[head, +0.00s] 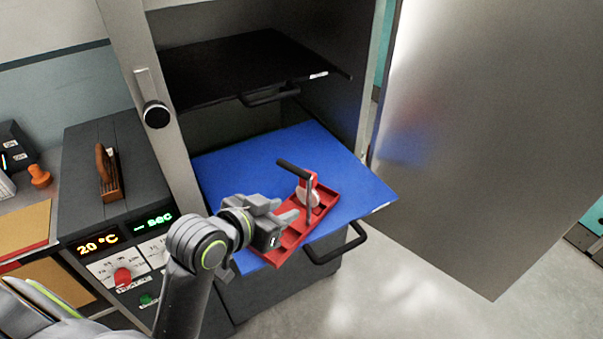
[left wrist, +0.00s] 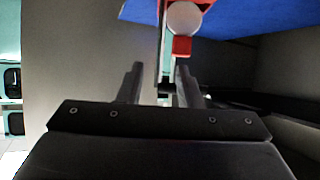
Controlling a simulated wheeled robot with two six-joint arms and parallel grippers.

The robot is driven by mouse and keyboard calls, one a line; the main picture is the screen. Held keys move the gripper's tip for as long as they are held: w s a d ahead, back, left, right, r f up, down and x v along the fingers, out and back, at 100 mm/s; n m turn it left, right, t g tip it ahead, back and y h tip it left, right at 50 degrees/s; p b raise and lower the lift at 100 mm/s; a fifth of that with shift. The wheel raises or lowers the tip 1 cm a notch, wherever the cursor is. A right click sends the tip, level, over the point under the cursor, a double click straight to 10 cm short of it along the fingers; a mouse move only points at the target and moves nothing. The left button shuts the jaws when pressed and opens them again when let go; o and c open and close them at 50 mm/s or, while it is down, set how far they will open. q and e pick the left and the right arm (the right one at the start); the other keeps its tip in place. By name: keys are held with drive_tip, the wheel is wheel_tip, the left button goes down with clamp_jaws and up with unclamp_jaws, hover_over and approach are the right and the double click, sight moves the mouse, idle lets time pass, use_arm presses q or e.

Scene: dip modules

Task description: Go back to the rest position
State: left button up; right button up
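A red tray-like holder (head: 320,210) lies at an angle on the blue pull-out shelf (head: 250,160) of the open cabinet. It carries a round pale part, a thin upright metal bar and a dark handle (head: 293,169). My left gripper (head: 284,209) is at the left of the holder, its fingers apart, close to the metal bar. In the left wrist view the fingers (left wrist: 160,82) stand apart, with the thin bar and red part of the holder (left wrist: 182,46) seen beyond and between them. I cannot tell whether they touch. My right gripper is not in view.
A black upper shelf (head: 240,65) with a handle is above the blue one. The open cabinet door (head: 480,130) stands at the right. A control box (head: 115,220) with lit displays and a wooden-handled brush (head: 108,175) is at the left. The floor at the lower right is clear.

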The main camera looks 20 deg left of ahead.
use_arm(q)
drive_tip(key=s+a+f+n+g+y, duration=0.25)
drive_tip(key=s+a+f+g, duration=0.2)
drive_tip(key=s+f, duration=0.55)
drive_tip(key=s+a+f+n+g+y, duration=0.1)
drive_tip(key=s+a+f+g+y, duration=0.25)
drive_tip(key=s+a+f, duration=0.55)
wheel_tip(320, 180, down, 23)
drive_tip(key=s+d+g+h, duration=0.1)
drive_tip(key=s+d, duration=0.1)
drive_tip(key=s+d+f+g, duration=0.1)
drive_tip(key=s+f, duration=1.3)
drive_tip(key=f, duration=0.2)
drive_tip(key=shift+s+d+g+h, duration=0.15)
drive_tip(key=shift+s+g+h, duration=0.15)
drive_tip(key=shift+s, duration=0.1)
drive_tip(key=shift+f, duration=0.1)
